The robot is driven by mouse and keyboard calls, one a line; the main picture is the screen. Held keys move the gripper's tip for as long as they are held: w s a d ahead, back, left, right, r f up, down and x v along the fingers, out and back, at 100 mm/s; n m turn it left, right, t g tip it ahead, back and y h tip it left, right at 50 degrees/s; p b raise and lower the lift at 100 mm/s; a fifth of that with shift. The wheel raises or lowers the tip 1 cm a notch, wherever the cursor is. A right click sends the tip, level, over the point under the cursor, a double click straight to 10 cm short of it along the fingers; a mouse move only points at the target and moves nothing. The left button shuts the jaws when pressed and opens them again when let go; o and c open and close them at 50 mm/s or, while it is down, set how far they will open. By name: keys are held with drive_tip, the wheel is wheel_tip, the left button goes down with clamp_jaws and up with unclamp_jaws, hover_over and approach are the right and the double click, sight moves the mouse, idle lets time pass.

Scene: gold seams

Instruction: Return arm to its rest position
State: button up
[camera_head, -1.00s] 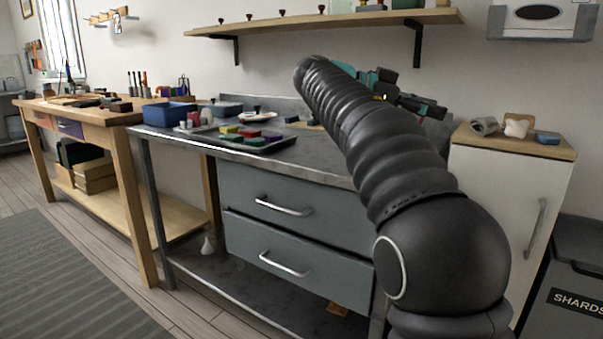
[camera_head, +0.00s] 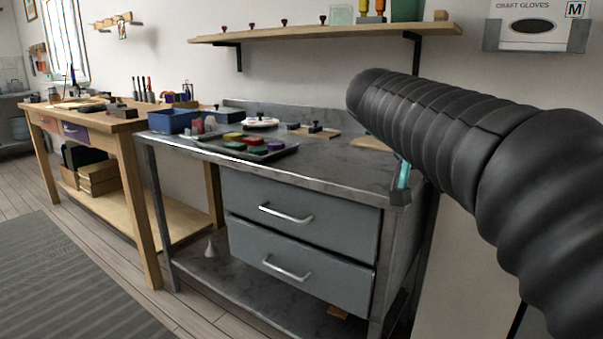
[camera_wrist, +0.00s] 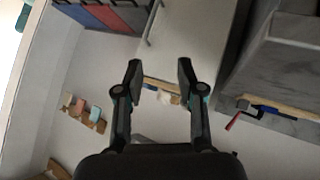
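My arm, in a black ribbed sleeve, crosses the right side of the head view. My gripper is mostly hidden behind it there; only a small teal part shows by the bench's right corner. In the wrist view my gripper (camera_wrist: 159,68) is open, its two dark fingers apart with nothing between them. Beyond the fingers is a white cabinet (camera_wrist: 188,40) with small items at its wooden edge, clear of the fingers as far as I can tell.
The steel bench (camera_head: 345,170) holds a dark tray (camera_head: 285,153) of coloured blocks and a blue bin (camera_head: 172,121). A wooden bench (camera_head: 128,126) stands left. A wall shelf (camera_head: 300,36) and glove box (camera_head: 535,27) are above. Red and blue bins (camera_wrist: 92,16) show in the wrist view.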

drive_tip(key=s+a+f+n+t+y+p, duration=0.1)
drive_tip(key=s+a+f+n+y, duration=0.3)
drive_tip(key=s+f, duration=0.5)
drive_tip(key=s+a+f+n+t+y+p, duration=0.1)
drive_tip(key=s+a+f+n+y+p, duration=0.2)
drive_tip(key=s+f, duration=0.6)
drive_tip(key=shift+s+a+f+n+y, duration=0.2)
drive_tip(key=shift+s+a+n+y, duration=0.85)
drive_tip(key=shift+a, duration=0.5)
